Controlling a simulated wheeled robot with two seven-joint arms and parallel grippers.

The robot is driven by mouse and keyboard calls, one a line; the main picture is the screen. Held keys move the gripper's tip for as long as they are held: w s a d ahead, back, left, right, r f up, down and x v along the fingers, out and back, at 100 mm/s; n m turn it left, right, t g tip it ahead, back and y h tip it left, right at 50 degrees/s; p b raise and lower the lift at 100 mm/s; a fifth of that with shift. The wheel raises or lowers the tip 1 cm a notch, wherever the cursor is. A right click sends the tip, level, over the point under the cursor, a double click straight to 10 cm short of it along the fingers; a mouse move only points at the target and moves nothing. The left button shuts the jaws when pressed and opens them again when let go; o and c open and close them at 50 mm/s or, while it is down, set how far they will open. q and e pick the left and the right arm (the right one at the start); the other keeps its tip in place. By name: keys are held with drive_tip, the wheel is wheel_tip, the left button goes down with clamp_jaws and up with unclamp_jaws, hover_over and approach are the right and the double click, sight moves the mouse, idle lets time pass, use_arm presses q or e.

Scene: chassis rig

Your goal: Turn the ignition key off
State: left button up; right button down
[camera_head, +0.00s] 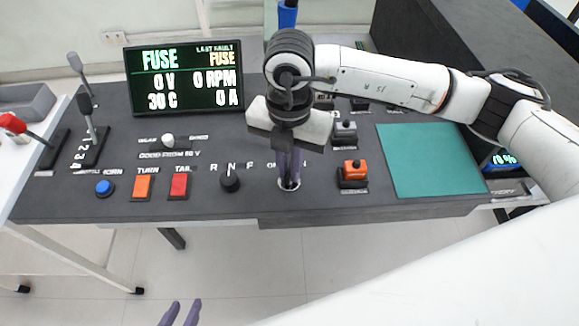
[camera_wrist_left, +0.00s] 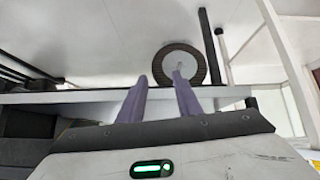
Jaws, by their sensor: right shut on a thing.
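The ignition switch (camera_head: 281,187) is on the front part of the dark console, a pale round ring between partly covered lettering. My right gripper (camera_head: 290,180) comes down on it from above. Its purple fingers are close together and shut on the ignition key, which they hide; I cannot tell the key's angle. My left gripper (camera_head: 180,314) is low at the bottom edge, in front of the console and away from the switch. Its two purple fingertips stand apart, and the left wrist view shows them (camera_wrist_left: 160,80) with nothing between them.
A black knob (camera_head: 230,179) marked R N F is left of the switch; an orange button (camera_head: 355,168) is to its right. The display (camera_head: 185,78) reads FUSE, 0 V, 0 RPM. A green mat (camera_head: 430,160) lies at right. Levers (camera_head: 92,130) stand at left.

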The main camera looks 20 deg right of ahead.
drive_tip(key=shift+f+n+b, duration=0.15)
drive_tip(key=shift+n+b, duration=0.95)
drive_tip(key=shift+n, duration=0.1)
drive_tip(key=shift+n+b, duration=0.4)
drive_tip(key=shift+n, duration=0.1)
drive_tip(key=n+b, duration=0.3)
drive_tip(key=shift+a, duration=0.1)
drive_tip(key=n+b, duration=0.1)
drive_tip(key=n, duration=0.1)
drive_tip(key=shift+n, duration=0.3)
drive_tip(key=shift+n+b, duration=0.6)
drive_tip(key=shift+b, duration=0.1)
use_arm(q)
wheel_tip(320, 180, down, 6)
drive_tip(key=w+d, duration=0.1)
drive_tip(key=d, duration=0.1)
drive_tip(key=shift+w+r, duration=0.15)
drive_tip(key=shift+r, duration=0.05)
use_arm(e)
drive_tip(key=shift+r, duration=0.2)
drive_tip(key=shift+n, duration=0.3)
use_arm(q)
drive_tip(key=shift+f, duration=0.1)
